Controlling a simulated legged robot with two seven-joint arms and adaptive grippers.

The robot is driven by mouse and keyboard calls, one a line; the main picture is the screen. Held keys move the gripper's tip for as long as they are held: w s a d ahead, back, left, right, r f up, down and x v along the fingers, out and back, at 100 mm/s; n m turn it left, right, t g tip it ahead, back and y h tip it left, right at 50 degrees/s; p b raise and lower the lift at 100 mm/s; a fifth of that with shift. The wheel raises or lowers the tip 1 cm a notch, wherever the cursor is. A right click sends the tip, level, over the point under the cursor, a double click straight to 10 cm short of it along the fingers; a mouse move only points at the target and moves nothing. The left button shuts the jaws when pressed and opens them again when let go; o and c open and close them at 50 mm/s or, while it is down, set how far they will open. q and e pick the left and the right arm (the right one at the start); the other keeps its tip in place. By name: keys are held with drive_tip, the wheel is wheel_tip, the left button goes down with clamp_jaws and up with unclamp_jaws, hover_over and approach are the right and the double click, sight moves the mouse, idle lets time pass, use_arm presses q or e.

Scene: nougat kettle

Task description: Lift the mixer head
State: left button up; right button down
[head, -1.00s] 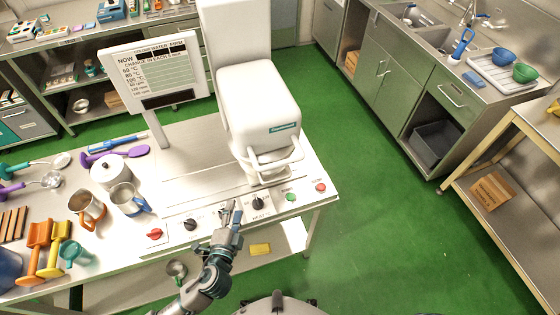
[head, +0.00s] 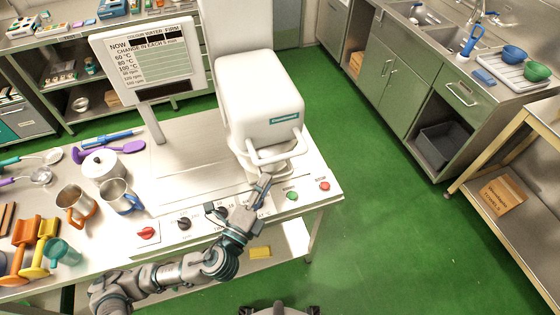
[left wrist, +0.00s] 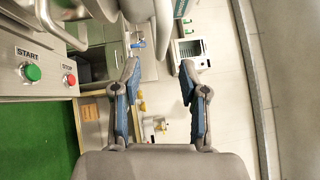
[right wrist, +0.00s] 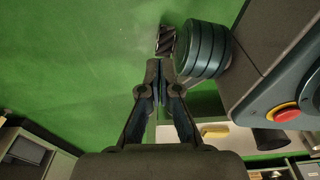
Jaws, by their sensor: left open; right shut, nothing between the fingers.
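The white mixer head (head: 262,100) with a teal label sits lowered on its column above the bench in the head view. A white handle bar (head: 280,154) sticks out at its front, above the bowl area. My left gripper (head: 264,182) is just below and in front of this handle, apart from it as far as I can tell. In the left wrist view my left gripper (left wrist: 159,70) is open and empty, with a white curved part of the machine ahead. My right gripper (right wrist: 158,66) is shut and empty over green floor in the right wrist view; the head view does not show it.
The panel below has a green start button (head: 292,196), a red stop button (head: 324,186), black knobs and a red switch (head: 146,233). A sign (head: 150,60) stands left of the mixer. Metal jugs (head: 75,203) and utensils crowd the bench's left.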

sight(286, 158)
use_arm(q)
drive_tip(key=shift+b+x, duration=0.8)
drive_tip(key=shift+x, duration=4.1)
use_arm(e)
drive_tip(key=shift+w+a+r, duration=0.15)
drive_tip(key=shift+w, duration=0.6)
drive_tip(key=shift+w+a+r, duration=0.15)
drive_tip(key=shift+w, duration=0.65)
drive_tip(key=shift+w+a+r, duration=0.15)
drive_tip(key=shift+w, duration=0.6)
use_arm(q)
drive_tip(key=shift+d, duration=0.3)
drive_tip(key=shift+d, duration=0.2)
drive_tip(key=shift+c, duration=0.5)
drive_tip(key=shift+s+d, duration=0.15)
drive_tip(key=shift+d, duration=0.15)
clamp_jaws()
use_arm(e)
drive_tip(key=shift+d+f, duration=0.1)
drive_tip(key=shift+d, duration=0.15)
use_arm(q)
drive_tip(key=shift+a, duration=0.1)
